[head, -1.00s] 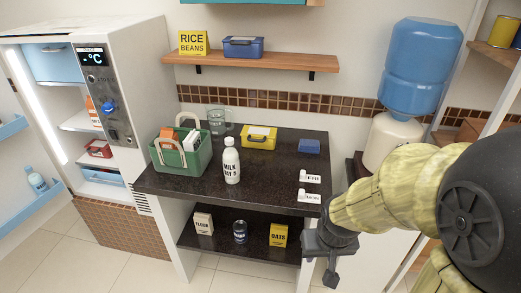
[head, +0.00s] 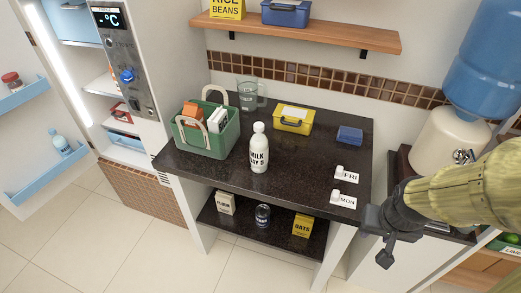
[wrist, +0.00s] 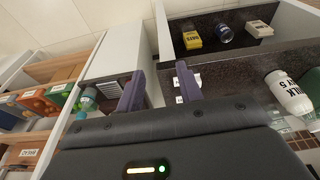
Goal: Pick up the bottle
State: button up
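A white milk bottle (head: 259,150) with black lettering and a white cap stands upright on the dark countertop (head: 300,168), right of a green basket. It also shows in the wrist view (wrist: 289,92) at the right edge, tilted in the picture. My gripper (head: 383,247) is at the right of the head view, beyond the counter's right end and apart from the bottle. In the wrist view the two purple fingers of my gripper (wrist: 162,82) are spread with nothing between them. A smaller bottle (head: 60,143) stands in the open fridge door at the left.
The green basket (head: 212,142) holds cartons, close left of the milk bottle. A glass pitcher (head: 247,92), a yellow box (head: 293,119), a blue box (head: 350,135) and FRI (head: 345,174) and MON (head: 342,199) labelled items share the counter. A wooden shelf (head: 300,33) hangs above.

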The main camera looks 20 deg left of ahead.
jog(key=o, duration=0.3)
jog(key=shift+s, duration=0.1)
jog(key=shift+o, duration=0.4)
jog(key=shift+w, duration=0.2)
jog(key=w+a+f+n+t+y+b, duration=0.25)
jog(key=w+a+n+t, duration=0.35)
jog(key=w+a, duration=0.6)
jog(key=w+a+r+n+t+y+b, duration=0.1)
jog(key=a+r+t+y, duration=0.3)
jog(key=a+y, duration=0.5)
jog(key=a+n+b, duration=0.1)
jog(key=a, duration=0.2)
jog(key=shift+w+a+n, duration=0.15)
jog(key=shift+w+n, duration=0.15)
jog(key=shift+r, duration=0.1)
